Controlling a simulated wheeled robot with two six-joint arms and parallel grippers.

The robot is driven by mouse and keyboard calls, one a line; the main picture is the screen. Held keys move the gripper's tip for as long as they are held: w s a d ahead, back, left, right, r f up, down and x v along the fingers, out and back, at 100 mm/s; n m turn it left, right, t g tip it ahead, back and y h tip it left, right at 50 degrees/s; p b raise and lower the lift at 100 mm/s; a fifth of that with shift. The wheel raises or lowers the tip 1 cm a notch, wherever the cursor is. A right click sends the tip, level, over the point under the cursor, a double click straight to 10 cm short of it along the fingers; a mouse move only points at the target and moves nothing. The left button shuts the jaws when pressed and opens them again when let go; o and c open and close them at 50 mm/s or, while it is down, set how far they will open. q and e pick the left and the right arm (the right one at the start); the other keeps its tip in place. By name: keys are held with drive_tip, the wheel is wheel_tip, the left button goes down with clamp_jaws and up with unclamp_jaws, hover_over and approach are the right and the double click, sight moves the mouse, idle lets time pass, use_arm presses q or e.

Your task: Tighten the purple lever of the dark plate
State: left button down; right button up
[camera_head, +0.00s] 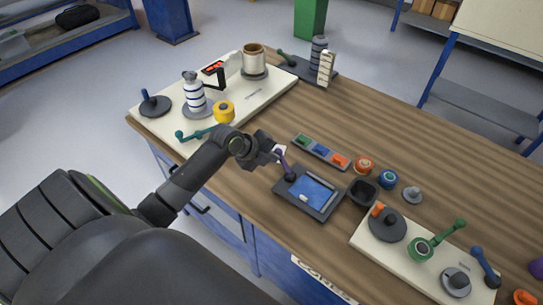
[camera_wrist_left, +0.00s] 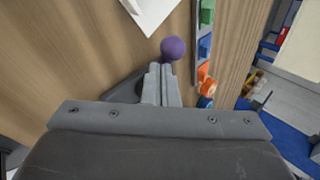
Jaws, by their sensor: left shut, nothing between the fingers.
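The dark plate (camera_head: 322,211) lies near the middle of the table with a blue screen-like panel on it. Its purple lever (camera_head: 282,160) rises from a dark pivot at the plate's upper left corner. In the left wrist view the lever's round purple knob (camera_wrist_left: 173,48) shows just beyond my fingertips; the rest of the lever is hidden. My left gripper (camera_head: 272,152) is shut and empty, right beside the lever's upper end. It shows in the left wrist view (camera_wrist_left: 160,72) with its fingers together. I cannot tell whether it touches the knob. My right gripper is not in view.
A strip with green, blue and orange pieces (camera_head: 320,151) lies behind the plate. A dark cup (camera_head: 362,190) stands close to its right. Cream boards with rollers and levers occupy the upper left (camera_head: 268,97) and lower right (camera_head: 383,251).

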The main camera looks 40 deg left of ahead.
sight(279, 153)
use_arm(q)
drive_tip(key=shift+w+f+m+g+h+b, duration=0.25)
drive_tip(key=shift+w+m+h+b, duration=0.55)
drive_tip(key=shift+b, duration=1.15)
drive_tip(key=m+b, duration=0.1)
drive_tip(key=b, duration=0.1)
drive_tip(key=w+m+g+h+b, duration=0.1)
drive_tip(key=m+b, duration=0.1)
drive_tip(key=b, duration=0.1)
drive_tip(key=w+m+g+h+b, duration=0.1)
drive_tip(key=b, duration=0.1)
drive_tip(key=shift+d+m, duration=0.2)
drive_tip(key=shift+m, duration=0.1)
drive_tip(key=shift+w+d+r+b, duration=0.15)
drive_tip(key=shift+w+r+b, duration=0.05)
drive_tip(key=shift+b, duration=0.5)
drive_tip(key=shift+w+d+r+b, duration=0.2)
drive_tip(key=shift+w+d+b, duration=0.05)
drive_tip(key=shift+b, duration=0.15)
drive_tip(key=shift+w, duration=0.1)
